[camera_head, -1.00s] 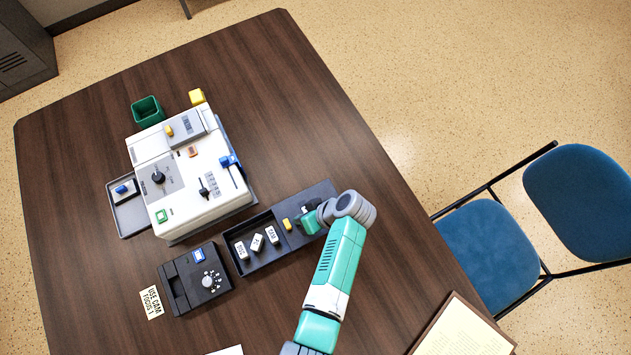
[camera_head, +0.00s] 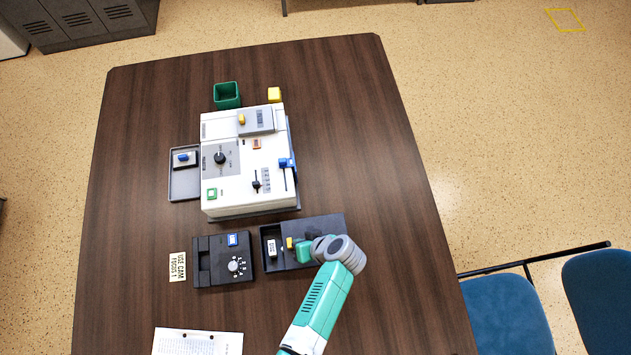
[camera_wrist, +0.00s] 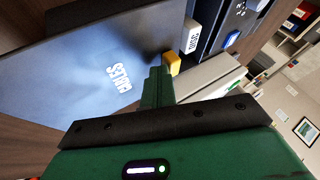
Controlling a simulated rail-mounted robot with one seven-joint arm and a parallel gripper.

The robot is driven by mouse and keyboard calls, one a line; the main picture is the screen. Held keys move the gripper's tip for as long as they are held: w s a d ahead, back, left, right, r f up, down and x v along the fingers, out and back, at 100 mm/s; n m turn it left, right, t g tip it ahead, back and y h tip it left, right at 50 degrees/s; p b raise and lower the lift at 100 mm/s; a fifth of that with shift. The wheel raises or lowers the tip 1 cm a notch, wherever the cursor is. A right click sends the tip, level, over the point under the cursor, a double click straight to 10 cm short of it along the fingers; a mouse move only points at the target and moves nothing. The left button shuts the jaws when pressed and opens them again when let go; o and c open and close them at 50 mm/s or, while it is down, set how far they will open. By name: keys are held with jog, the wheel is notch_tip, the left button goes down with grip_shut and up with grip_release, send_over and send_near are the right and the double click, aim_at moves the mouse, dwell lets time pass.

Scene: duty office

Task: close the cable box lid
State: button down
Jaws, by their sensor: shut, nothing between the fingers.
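The cable box (camera_head: 264,258) is a black tray on the table. Its dark sliding lid (camera_head: 325,224) covers most of it, leaving a gap at the left end where one white labelled block (camera_head: 271,249) shows. The lid reads "CABLES" in the wrist view (camera_wrist: 60,80). A yellow knob (camera_head: 289,243) stands at the lid's left edge and also shows in the wrist view (camera_wrist: 172,63). My gripper (camera_head: 299,251) is shut and empty, just right of the knob. In the wrist view its fingertips (camera_wrist: 160,78) are at the knob; contact is hard to tell.
A black dial unit (camera_head: 215,270) stands close left of the box. A white console (camera_head: 235,185) stands behind it, with a green cup (camera_head: 227,95) and a yellow block (camera_head: 274,95) beyond. Papers (camera_head: 197,342) lie at the front. The table's right side is clear.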

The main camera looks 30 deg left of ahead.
jog(key=s+a, duration=0.2)
jog(key=s+a+p, duration=0.1)
jog(key=s+a, duration=0.1)
jog(key=a, duration=0.1)
jog(key=shift+s+a, duration=0.2)
jog(key=shift+s, duration=0.15)
jog(key=w+d, duration=0.1)
jog(key=w+d+b, duration=0.1)
jog(key=w+d, duration=0.1)
jog(key=shift+d+f+b, duration=0.2)
jog(key=shift+f+b, duration=0.05)
jog(key=shift+b, duration=0.05)
jog(key=p+v, duration=0.1)
jog(key=v, duration=0.9)
jog(key=shift+r+p, duration=0.25)
jog(key=shift+p, duration=0.1)
jog(key=shift+s+a, duration=0.1)
